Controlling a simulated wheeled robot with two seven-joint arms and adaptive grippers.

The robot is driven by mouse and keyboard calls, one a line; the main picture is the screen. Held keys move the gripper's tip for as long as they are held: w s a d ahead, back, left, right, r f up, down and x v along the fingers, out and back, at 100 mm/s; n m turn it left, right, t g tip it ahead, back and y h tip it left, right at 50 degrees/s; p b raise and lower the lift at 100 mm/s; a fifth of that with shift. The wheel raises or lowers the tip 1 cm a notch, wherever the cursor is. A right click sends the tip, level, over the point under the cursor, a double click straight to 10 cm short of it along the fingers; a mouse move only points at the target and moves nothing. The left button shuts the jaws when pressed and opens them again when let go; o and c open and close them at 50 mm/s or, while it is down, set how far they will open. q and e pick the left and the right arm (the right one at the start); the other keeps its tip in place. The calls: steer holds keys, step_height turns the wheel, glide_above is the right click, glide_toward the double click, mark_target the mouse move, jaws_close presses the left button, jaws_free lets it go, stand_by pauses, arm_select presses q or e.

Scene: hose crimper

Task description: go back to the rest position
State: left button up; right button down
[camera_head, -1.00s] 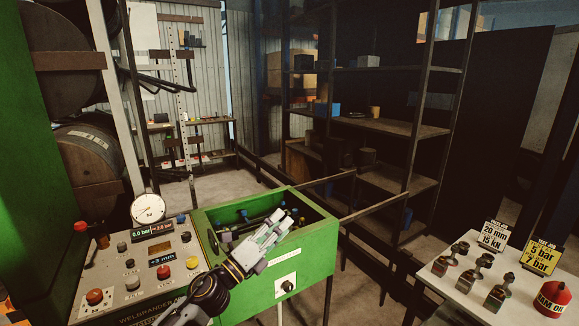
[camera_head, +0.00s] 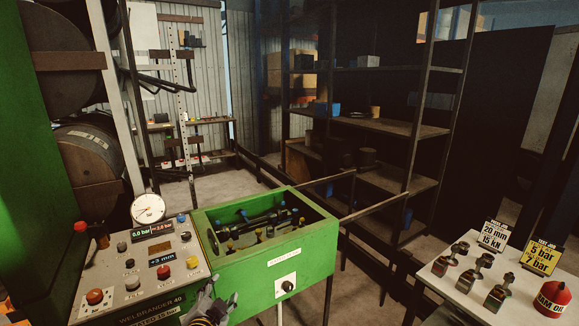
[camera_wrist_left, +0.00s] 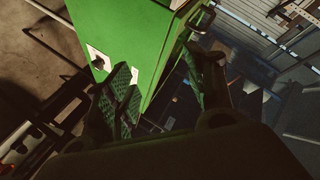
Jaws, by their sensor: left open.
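My left gripper (camera_head: 205,300) is low in the head view, in front of the control panel's right edge and left of the green box's front face. In the left wrist view its fingers (camera_wrist_left: 165,95) stand apart with nothing between them, and the green box shows behind. The green box (camera_head: 308,261) is open on top, with a dark bar and several coloured knobs inside. The control panel (camera_head: 135,268) carries buttons and a round gauge (camera_head: 147,208). My right gripper does not show.
A white table (camera_head: 455,288) at the right holds several metal fittings, a red can (camera_head: 552,298) and two signs. A dark shelf rack (camera_head: 395,127) stands behind the green box. Large drums (camera_head: 92,160) are at the left. Rails (camera_head: 375,205) run behind the box.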

arm_select(q)
steer(key=s+a+f+n+g, duration=0.2)
steer(key=s+f+n+g, duration=0.4)
steer(key=s, duration=0.5)
steer(key=s+a+f+n+g, duration=0.1)
steer(key=s+f+g, duration=0.3)
steer(key=s+f, duration=0.6)
steer(key=s+a+f+g, duration=0.1)
steer(key=s+f, duration=0.1)
steer(key=f, duration=1.4)
steer(key=s+a+f+g, duration=0.1)
steer(key=s+f, duration=0.2)
steer(key=f, duration=1.3)
steer(key=s+a+f, duration=0.3)
steer(key=s+f, duration=0.6)
steer(key=s, duration=0.1)
steer(key=s+a+f, duration=0.3)
steer(key=s+f, duration=0.6)
steer(key=s, duration=0.1)
steer(key=shift+s+f+g, duration=0.3)
